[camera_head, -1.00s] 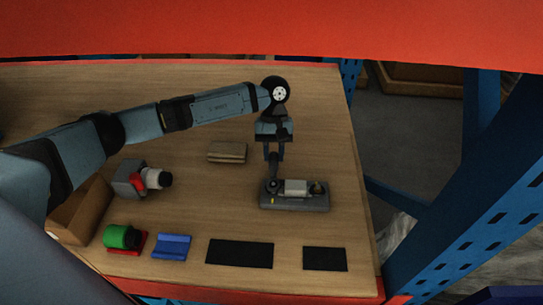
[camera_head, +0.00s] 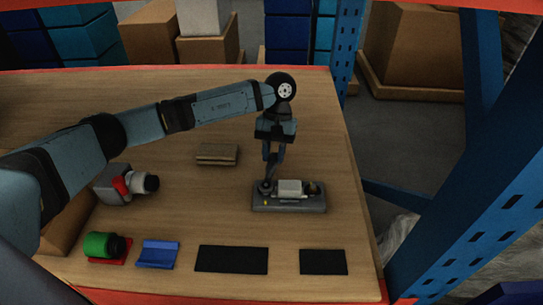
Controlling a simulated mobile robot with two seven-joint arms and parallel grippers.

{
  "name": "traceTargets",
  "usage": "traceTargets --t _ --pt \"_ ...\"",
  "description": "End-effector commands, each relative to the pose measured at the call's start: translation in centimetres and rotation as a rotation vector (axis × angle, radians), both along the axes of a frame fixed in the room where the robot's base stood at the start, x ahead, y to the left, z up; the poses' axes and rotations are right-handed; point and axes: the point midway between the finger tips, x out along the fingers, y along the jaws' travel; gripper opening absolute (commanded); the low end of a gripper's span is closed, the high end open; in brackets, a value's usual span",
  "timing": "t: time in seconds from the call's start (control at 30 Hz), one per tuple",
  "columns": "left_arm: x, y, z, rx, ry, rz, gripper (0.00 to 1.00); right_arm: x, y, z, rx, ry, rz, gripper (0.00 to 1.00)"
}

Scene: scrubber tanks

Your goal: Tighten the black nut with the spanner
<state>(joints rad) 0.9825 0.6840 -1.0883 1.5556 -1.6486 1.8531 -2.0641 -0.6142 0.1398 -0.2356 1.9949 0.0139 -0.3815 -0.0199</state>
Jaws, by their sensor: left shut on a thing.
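A grey fixture (camera_head: 288,206) with a white block (camera_head: 290,187) on top stands at the right-middle of the wooden table. At its left end is a small dark round part, which looks like the black nut (camera_head: 265,187). My left gripper (camera_head: 271,157) points down above this end, shut on a slim dark tool that looks like the spanner (camera_head: 268,172). The tool's lower end reaches the round part. I cannot tell whether it sits around the nut or only beside it. My right gripper is not in view.
A tan block (camera_head: 217,153) lies left of the fixture. A grey-red device (camera_head: 125,186), a green cylinder (camera_head: 101,245), a blue holder (camera_head: 157,254) and two black mats (camera_head: 232,260) (camera_head: 323,262) lie left and front. A blue rack post (camera_head: 470,200) stands at the right.

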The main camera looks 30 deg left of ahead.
Motion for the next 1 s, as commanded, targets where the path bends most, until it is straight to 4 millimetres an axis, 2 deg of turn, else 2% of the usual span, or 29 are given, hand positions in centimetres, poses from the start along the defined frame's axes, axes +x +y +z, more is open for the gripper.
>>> traceTargets --t 0.57,1.0 --pt "0.0 -0.1 0.0 0.0 0.0 -0.017 0.0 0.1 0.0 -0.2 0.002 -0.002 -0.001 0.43" --pt "-0.3 1.0 0.0 0.0 0.0 0.111 0.0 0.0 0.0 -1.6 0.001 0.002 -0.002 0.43"
